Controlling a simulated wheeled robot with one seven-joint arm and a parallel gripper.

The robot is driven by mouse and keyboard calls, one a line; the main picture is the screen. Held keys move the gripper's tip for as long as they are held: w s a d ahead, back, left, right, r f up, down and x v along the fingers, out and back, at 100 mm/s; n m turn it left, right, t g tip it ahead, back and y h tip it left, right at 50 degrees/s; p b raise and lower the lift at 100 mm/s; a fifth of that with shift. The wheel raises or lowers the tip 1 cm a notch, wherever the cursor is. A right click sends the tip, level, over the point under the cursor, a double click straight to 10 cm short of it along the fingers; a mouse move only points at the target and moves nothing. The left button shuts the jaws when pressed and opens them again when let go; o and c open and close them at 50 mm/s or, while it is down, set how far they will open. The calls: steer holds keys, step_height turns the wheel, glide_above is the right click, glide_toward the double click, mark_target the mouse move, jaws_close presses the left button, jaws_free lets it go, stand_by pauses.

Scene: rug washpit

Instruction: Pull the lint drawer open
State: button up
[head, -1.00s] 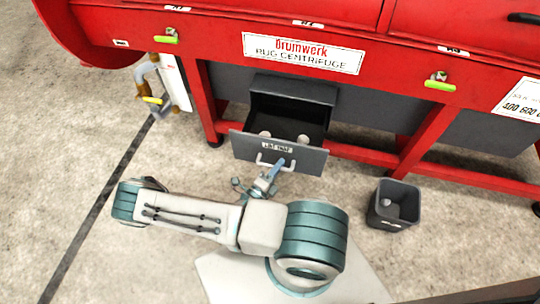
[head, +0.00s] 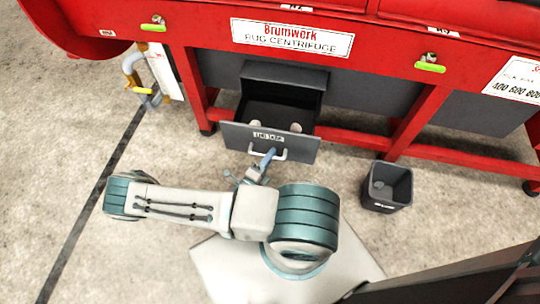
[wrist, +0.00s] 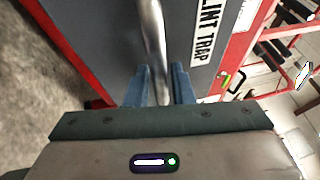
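The grey lint drawer (head: 270,143) stands partly out of its dark housing (head: 284,78) under the red centrifuge. Its inside is visible, with a few small pale lumps near the front. Its front has a "LINT TRAP" label and a pale bar handle (head: 267,154). My gripper (head: 265,161) is at this handle. In the wrist view the handle bar (wrist: 153,35) runs between the two blue fingers of my gripper (wrist: 160,88), which appear closed on it. The drawer front (wrist: 105,40) fills much of that view.
A dark open bin (head: 388,187) stands on the floor to the right. The red centrifuge frame (head: 418,115) has legs on both sides of the drawer. A dark panel (head: 460,280) edges the lower right. Floor at left is clear.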

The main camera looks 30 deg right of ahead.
steer(key=p+v, duration=0.1)
steer(key=v, duration=1.2)
steer(key=shift+a, duration=0.2)
steer(key=w+a+r+m+g+y+p, duration=0.15)
steer(key=r+m+g+y+p, duration=0.4)
steer(key=r+m, duration=0.85)
steer(key=w+a+r+m+g+y+p, duration=0.2)
steer(key=r+m+g+p, duration=0.55)
steer(key=r, duration=1.25)
steer(key=s+d+r+m+t+y+p, duration=0.2)
steer(key=r+m+y+p, duration=0.3)
steer(key=r, duration=1.2)
steer(key=s+d+r+m+t+y+p, duration=0.2)
steer(key=r+m+t+y+p, duration=0.3)
steer(key=r+m+p, duration=0.4)
step_height(320, 180, up, 9)
steer(key=m, duration=0.4)
steer(key=shift+s+d+m+t+y+p, duration=0.2)
steer(key=shift+s+m+t+y+p, duration=0.1)
steer(key=shift+s+m+y+p, duration=0.1)
